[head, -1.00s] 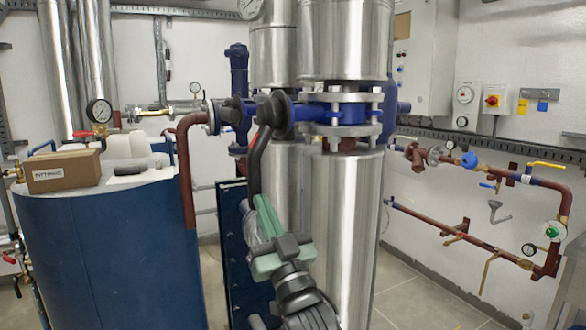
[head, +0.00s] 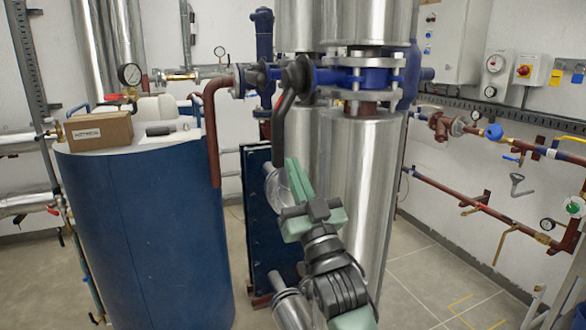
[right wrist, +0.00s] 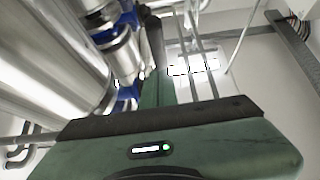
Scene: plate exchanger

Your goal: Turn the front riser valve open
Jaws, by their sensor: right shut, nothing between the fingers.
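The front riser valve (head: 372,77) is a blue valve body clamped between grey flanges on the front silver riser. Its dark lever handle (head: 284,118) reaches out to the left and hangs down steeply. My right gripper (head: 291,163), with green fingers, is shut and empty. Its fingertips are beside the lower end of the handle, on its right in the head view; I cannot tell whether they touch it. In the right wrist view the closed fingers (right wrist: 158,92) point up, past a dark bar that may be the handle. My left gripper is not in view.
A blue tank (head: 145,230) stands at left with a cardboard box (head: 98,129) on top. A blue plate exchanger (head: 262,215) is behind my right gripper. Red pipes with valves (head: 440,125) run along the right wall. Floor is free at lower right.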

